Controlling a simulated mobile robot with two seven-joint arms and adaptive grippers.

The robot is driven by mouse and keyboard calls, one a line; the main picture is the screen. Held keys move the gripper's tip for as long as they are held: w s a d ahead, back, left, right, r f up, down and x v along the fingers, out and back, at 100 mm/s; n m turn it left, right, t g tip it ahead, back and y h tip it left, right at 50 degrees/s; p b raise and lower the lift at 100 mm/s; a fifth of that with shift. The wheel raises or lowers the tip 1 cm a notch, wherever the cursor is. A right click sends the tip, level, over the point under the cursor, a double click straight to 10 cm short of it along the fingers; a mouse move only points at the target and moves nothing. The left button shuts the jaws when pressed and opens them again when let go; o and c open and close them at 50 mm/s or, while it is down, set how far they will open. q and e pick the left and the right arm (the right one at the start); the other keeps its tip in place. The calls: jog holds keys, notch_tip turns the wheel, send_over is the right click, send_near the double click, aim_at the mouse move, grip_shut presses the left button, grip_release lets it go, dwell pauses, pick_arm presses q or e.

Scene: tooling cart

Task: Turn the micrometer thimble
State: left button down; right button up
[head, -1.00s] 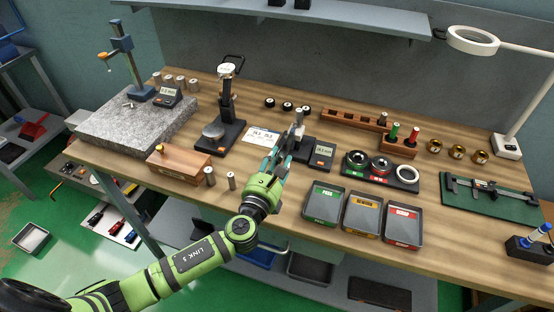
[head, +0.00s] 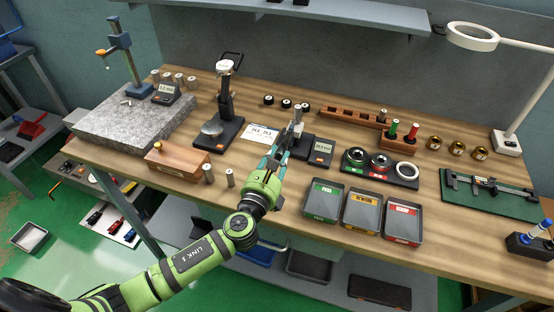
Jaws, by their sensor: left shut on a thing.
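The micrometer is a dark bench unit (head: 313,150) with a small display, standing near the middle of the bench. Its upright metal thimble (head: 298,117) rises at the unit's left side. My left gripper (head: 292,132) reaches up from the front and is shut on the thimble; its fingers hide much of it. The display's digits are too small to read surely. My right gripper is not in view.
A white card (head: 262,133) lies left of the micrometer, and a dial gauge stand (head: 226,110) is further left. A ring gauge tray (head: 398,181) is to the right. Green, yellow and red labelled bins (head: 362,213) stand at the front right.

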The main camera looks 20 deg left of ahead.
pick_arm(q)
jog(key=n, duration=0.2)
jog(key=n+b, duration=0.1)
jog(key=shift+a+n, duration=0.2)
jog(key=shift+n, duration=0.2)
jog(key=n+b, duration=0.2)
jog(key=n, duration=0.5)
jog(key=shift+f, duration=0.15)
jog(key=shift+f+n, duration=0.1)
jog(key=shift+n, duration=1.9)
jog(key=shift+f, duration=0.1)
jog(key=c, duration=1.3)
grip_release()
